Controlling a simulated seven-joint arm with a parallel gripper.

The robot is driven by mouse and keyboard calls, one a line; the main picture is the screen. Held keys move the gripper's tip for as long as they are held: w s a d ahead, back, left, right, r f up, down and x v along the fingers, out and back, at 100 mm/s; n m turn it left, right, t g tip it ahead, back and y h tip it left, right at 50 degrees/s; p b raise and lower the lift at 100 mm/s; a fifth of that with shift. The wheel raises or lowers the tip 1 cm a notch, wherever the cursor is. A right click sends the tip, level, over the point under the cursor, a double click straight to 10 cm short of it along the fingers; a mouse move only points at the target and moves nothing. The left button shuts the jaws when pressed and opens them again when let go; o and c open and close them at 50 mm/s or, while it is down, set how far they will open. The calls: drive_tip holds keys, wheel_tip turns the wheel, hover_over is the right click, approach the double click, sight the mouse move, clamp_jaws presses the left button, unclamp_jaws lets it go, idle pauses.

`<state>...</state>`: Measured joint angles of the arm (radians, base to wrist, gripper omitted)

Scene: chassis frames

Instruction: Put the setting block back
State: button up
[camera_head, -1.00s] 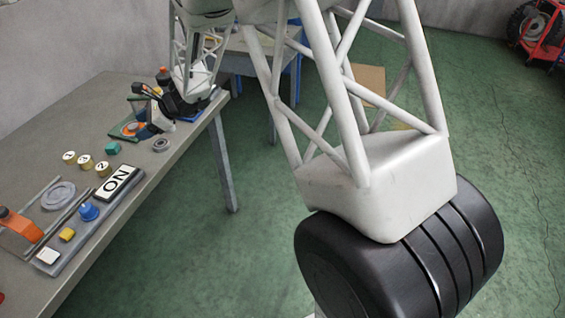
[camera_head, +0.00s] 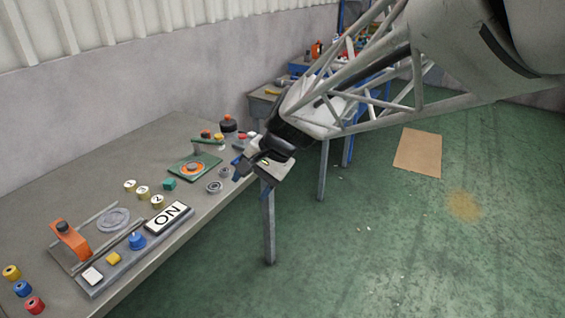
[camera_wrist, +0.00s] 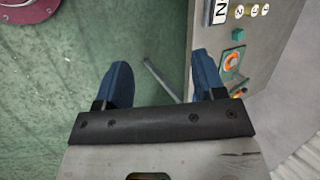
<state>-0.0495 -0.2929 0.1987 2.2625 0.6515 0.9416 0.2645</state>
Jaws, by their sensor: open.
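A small teal block (camera_head: 169,184) sits on the grey workbench beside the numbered yellow cylinders (camera_head: 143,192); I take it for the setting block, though nothing marks it as such. It also shows in the wrist view (camera_wrist: 238,34), at the upper right. My gripper (camera_head: 250,180) is open, at the bench's right edge, well to the right of the teal block. In the wrist view, the two blue fingers (camera_wrist: 163,82) stand apart with nothing between them, with green floor and the bench's edge beyond.
A green plate with an orange ring (camera_head: 194,168) lies between the teal block and my gripper, with grey rings (camera_head: 214,187) in front. An ON sign (camera_head: 168,217) and an orange clamp (camera_head: 72,240) are nearer. Floor right of the bench is clear near a cardboard sheet (camera_head: 418,152).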

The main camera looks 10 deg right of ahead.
drive_tip(key=s+d+n+h, duration=0.3)
drive_tip(key=s+d, duration=0.2)
drive_tip(key=s, duration=0.4)
drive_tip(key=s+d+r+n+t+h, duration=0.1)
drive_tip(key=s+d+n+h, duration=0.2)
drive_tip(key=s+d, duration=0.3)
drive_tip(key=s, duration=0.3)
drive_tip(key=shift+s+d+r+n, duration=0.2)
drive_tip(key=shift+s+d+n, duration=0.05)
drive_tip(key=shift+n, duration=0.05)
